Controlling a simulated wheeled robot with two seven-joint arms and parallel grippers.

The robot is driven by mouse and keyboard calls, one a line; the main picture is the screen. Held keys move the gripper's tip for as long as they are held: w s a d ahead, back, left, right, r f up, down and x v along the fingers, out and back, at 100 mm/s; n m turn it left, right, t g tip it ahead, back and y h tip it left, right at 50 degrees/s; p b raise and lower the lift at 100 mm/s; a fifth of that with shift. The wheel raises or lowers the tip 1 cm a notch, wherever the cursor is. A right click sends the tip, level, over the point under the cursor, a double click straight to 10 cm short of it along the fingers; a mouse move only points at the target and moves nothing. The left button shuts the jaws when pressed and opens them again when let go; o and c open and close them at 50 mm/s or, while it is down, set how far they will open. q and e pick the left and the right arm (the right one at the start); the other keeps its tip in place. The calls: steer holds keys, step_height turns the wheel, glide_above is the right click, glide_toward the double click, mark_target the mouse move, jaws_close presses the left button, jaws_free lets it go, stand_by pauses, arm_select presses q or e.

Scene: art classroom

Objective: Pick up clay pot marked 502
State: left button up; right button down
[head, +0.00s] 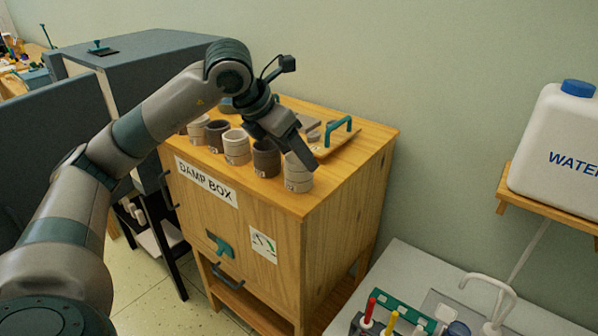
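Several small clay pots stand in a row along the front edge of the wooden damp box's top (355,165). From left they include a pale pot (198,131), a dark grey pot (217,136), a pale pot (237,147), a dark brown pot (266,160) and a pale pot (298,177) at the right end. Their marks are too small to read, so I cannot tell which is 502. My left gripper (301,156) points down at the right-end pot, its fingers overlapping that pot's top. Whether it touches or grips the pot is unclear. My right gripper is not in view.
A board with a teal handle (338,133) lies behind the pots. A white water container (555,145) sits on a shelf at right. A counter (425,275) with coloured tools is at lower right. A dark grey cabinet (150,55) stands at left.

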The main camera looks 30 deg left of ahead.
arm_select(q)
steer(key=shift+w+d+f, duration=0.1)
steer(key=shift+w+f, duration=0.3)
steer(key=shift+f, duration=0.2)
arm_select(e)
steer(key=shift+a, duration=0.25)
arm_select(q)
steer(key=shift+f, duration=0.1)
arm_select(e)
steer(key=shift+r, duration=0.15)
arm_select(q)
steer(key=shift+w+f+p, duration=0.15)
steer(key=shift+f+p, duration=0.05)
steer(key=shift+p, duration=0.1)
steer(key=shift+p+x, duration=0.7)
steer(key=shift+x, duration=1.6)
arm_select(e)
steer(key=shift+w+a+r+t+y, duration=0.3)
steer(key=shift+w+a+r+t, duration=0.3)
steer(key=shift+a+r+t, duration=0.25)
arm_select(q)
steer(key=shift+c, duration=0.3)
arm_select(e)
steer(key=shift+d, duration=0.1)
arm_select(q)
steer(key=c, duration=0.8)
